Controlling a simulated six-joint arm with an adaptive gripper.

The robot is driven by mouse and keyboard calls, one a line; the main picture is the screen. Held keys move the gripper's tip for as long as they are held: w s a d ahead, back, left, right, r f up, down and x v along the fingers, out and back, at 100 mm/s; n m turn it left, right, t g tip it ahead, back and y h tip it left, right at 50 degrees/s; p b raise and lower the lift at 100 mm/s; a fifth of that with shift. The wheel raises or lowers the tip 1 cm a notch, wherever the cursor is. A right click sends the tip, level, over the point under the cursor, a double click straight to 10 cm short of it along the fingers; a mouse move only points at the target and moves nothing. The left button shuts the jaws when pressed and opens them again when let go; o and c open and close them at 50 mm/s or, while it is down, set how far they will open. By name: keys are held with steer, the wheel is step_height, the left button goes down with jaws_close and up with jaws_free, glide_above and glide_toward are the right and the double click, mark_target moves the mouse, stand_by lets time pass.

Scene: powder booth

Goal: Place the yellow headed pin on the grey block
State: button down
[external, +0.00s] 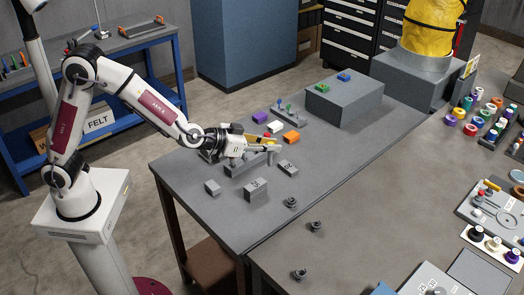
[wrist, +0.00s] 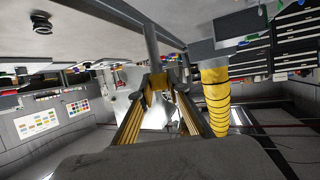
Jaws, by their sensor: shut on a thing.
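My gripper (external: 272,148) is low over the grey table, with its fingers pointing right. It is shut on the yellow headed pin; a small yellow patch (external: 270,140) shows at the fingertips and a grey shank (external: 270,158) hangs below them. In the wrist view the fingertips (wrist: 158,86) close on the pin, whose grey shank (wrist: 151,42) extends beyond them. Several grey blocks stand nearby: a long one (external: 240,168) beneath my gripper, a marked one (external: 256,190) in front, and a smaller one (external: 288,168) to the right. I cannot tell which is meant.
Dark round knobs (external: 291,202) are in front.

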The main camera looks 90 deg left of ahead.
steer(key=s+a+f+n+g+y, duration=0.1)
steer(key=s+n+g+y, duration=0.6)
steer(key=s, duration=1.3)
steer(key=a+n+g, duration=0.1)
steer(key=n, duration=0.2)
steer(key=shift+s+f+g, duration=0.25)
steer(key=shift+g, duration=0.15)
steer(key=shift+d+f, duration=0.1)
step_height(320, 180, down, 6)
steer(key=shift+f, duration=0.1)
steer(key=shift+f, duration=1.8)
steer(key=shift+f, duration=0.15)
